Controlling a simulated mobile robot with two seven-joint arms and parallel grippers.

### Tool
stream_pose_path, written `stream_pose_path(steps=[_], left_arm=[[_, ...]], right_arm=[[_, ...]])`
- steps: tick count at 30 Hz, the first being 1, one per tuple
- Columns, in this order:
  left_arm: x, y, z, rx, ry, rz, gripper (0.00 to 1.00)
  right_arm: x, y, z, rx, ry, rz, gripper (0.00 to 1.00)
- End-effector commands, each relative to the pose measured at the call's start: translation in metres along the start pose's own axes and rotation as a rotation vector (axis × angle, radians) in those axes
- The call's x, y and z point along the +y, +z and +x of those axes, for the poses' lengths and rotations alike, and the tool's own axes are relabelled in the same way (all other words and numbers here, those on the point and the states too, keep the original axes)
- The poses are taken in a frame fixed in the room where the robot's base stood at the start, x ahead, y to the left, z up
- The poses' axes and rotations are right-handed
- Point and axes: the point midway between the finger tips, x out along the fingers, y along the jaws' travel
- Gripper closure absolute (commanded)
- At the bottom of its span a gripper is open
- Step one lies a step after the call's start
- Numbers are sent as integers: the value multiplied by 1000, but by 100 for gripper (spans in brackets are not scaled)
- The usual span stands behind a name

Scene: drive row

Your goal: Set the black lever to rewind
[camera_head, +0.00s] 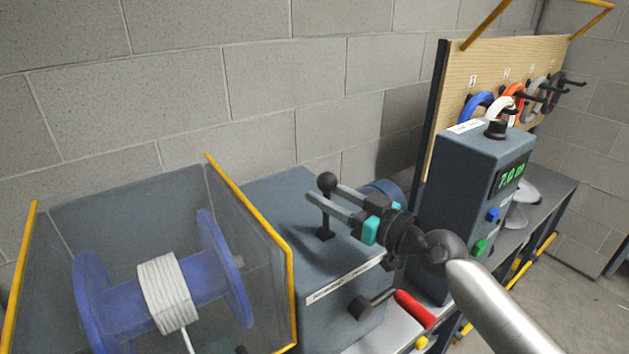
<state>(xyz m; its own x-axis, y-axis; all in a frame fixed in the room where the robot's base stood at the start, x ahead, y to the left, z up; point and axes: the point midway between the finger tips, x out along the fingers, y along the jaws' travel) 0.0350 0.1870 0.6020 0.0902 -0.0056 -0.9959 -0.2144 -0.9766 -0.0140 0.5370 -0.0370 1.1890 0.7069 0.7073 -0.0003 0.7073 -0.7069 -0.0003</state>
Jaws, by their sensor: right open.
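The black lever (325,208) stands on top of the grey drive box, a thin stem with a round ball knob. It looks close to upright. My right gripper (317,200) comes in from the right, open, with its two grey fingers at the lever near the ball. The fingers seem to lie to either side of the stem, but I cannot tell whether they touch it. A white label strip (345,280) runs along the box's front top edge; its print is too small to read. My left gripper is out of view.
A blue spool with white cable (165,292) sits behind a clear guard with yellow edges (252,235) at left. A grey control box (465,190) with a green display stands at right. A red-handled lever (414,309) is below my right gripper. A pegboard (500,75) holds coils.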

Motion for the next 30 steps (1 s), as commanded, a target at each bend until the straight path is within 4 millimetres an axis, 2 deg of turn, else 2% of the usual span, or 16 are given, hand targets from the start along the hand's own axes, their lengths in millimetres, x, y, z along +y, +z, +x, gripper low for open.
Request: stream_pose_path(steps=[3,9,20,30], left_arm=[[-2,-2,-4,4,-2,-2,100],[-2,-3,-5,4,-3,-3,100],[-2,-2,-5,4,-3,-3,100],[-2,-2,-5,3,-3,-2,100]], right_arm=[[0,-1,17,1,0,1,53],[0,0,33,1,0,0,53],[0,0,36,0,0,-1,53],[0,0,36,0,0,0,90]])
